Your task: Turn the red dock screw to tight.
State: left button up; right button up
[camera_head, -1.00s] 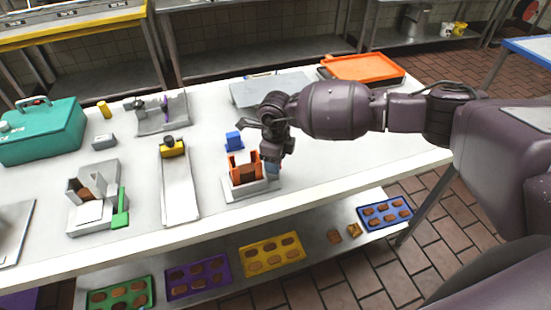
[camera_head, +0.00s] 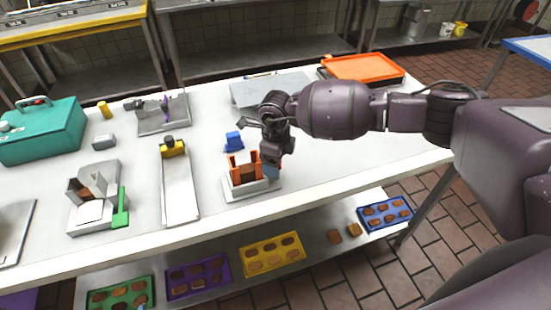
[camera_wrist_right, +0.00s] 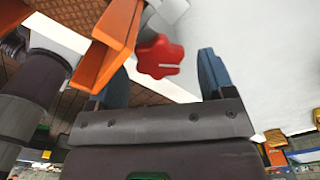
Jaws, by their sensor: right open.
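The red dock screw (camera_wrist_right: 158,57) is a lobed knob with a pale line on its face, seen in the right wrist view. It lies between the two blue fingers of my right gripper (camera_wrist_right: 165,68), which are open with gaps on both sides. The dock's orange wall (camera_wrist_right: 118,38) is just left of the screw. In the head view the orange dock (camera_head: 233,166) sits on a grey base (camera_head: 240,190) near the table's front edge. My right gripper (camera_head: 271,168) is at its right side, and the screw is hidden there. My left gripper is out of view.
A blue block (camera_head: 234,141) stands behind the dock. A grey slide with a yellow block (camera_head: 172,149) is to its left. An orange tray (camera_head: 362,67) lies at the back right. The table right of my gripper is clear.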

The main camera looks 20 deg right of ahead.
notch_tip(320, 180, up, 11)
jog(key=shift+b, duration=0.3)
jog(key=shift+f, duration=0.1)
